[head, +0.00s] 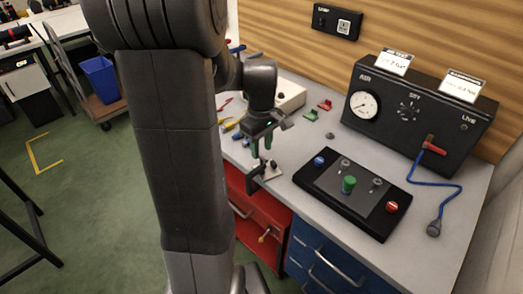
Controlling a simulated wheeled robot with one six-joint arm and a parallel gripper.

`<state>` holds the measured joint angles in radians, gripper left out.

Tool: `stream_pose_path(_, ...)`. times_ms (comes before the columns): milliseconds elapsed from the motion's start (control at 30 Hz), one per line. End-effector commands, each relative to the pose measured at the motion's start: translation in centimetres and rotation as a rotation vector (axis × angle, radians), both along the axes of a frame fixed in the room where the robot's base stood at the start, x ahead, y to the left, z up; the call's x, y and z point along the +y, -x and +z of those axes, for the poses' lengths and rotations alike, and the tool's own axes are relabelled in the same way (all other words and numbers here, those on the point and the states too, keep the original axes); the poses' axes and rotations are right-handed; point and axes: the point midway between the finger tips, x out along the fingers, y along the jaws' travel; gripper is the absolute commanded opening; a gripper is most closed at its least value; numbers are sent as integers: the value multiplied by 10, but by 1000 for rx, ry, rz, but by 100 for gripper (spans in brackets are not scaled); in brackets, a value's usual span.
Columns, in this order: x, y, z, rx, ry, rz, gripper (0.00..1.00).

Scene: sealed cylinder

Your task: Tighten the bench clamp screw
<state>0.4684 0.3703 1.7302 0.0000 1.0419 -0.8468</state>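The bench clamp (267,174) is a small dark and light metal piece at the front edge of the grey workbench. Its screw is too small to make out clearly. My gripper (262,150) points down just above the clamp. Its two greenish fingers appear apart, with nothing visible between them. I cannot tell whether a fingertip touches the clamp.
A black panel (320,184) with a green knob and red and blue buttons lies right of the clamp. A black gauge box (415,105) with a blue cable stands behind it. Small tools and a pale box (290,97) lie behind my gripper. Red drawers (240,205) are below.

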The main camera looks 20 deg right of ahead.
Motion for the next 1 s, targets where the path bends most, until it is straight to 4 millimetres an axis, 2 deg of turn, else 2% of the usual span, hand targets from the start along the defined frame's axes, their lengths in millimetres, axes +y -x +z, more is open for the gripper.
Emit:
stream_pose_path(200, 0, 0, -20, 1, -1, 0, 35)
stream_pose_path(500, 0, 0, -23, -1, 1, 0, 35)
stream_pose_path(533, 0, 0, -23, -1, 1, 0, 33)
stream_pose_path(700, 0, 0, -23, -1, 1, 0, 0)
stream_pose_path(1000, 0, 0, -22, -1, 1, -16, 0)
